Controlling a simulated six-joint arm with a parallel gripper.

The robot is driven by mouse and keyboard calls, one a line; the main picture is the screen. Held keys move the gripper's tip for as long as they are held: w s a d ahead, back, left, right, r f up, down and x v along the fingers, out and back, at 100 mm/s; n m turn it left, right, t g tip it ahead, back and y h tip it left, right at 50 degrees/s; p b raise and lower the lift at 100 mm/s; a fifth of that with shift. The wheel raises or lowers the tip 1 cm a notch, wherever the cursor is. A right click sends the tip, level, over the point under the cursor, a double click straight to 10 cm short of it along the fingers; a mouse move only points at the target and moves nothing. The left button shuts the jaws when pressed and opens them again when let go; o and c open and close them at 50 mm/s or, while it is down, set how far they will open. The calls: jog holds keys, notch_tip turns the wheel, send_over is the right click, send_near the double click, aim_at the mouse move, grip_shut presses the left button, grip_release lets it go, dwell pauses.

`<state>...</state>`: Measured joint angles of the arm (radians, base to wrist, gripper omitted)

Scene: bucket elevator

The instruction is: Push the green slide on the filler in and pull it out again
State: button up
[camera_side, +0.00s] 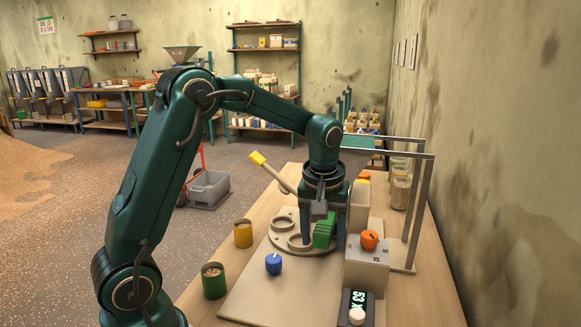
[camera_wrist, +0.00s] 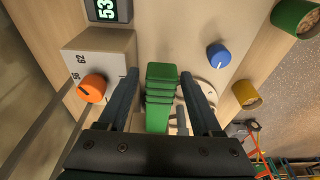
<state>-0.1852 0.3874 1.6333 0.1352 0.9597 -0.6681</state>
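The green slide (camera_side: 324,230) is a ridged block on the beige filler unit (camera_side: 365,262), low beside the round plate. In the wrist view the green slide (camera_wrist: 160,98) lies between the two fingers of my gripper (camera_wrist: 159,76). The fingers are apart, with a gap visible on each side of the slide, so the gripper is open around it. In the side view my gripper (camera_side: 326,222) points down at the slide, which partly hides the fingers. I cannot tell from here how far in the slide stands.
An orange knob (camera_side: 369,239) sits on the filler box close by, with a lit display (camera_side: 356,302) in front. A blue knob (camera_side: 273,263), yellow cup (camera_side: 243,233) and green cup (camera_side: 213,280) stand left. A yellow-tipped lever (camera_side: 262,163) and grey frame (camera_side: 420,210) stand near my wrist.

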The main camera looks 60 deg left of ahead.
jog(key=shift+s+d+r, duration=0.15)
jog(key=shift+r, duration=0.85)
jog(key=shift+s+d+r, duration=0.1)
jog(key=shift+s+r, duration=0.05)
jog(key=shift+r, duration=0.85)
jog(key=shift+s+d+r, duration=0.15)
jog(key=shift+r, duration=0.85)
notch_tip(320, 180, up, 5)
jog(key=shift+r, duration=0.45)
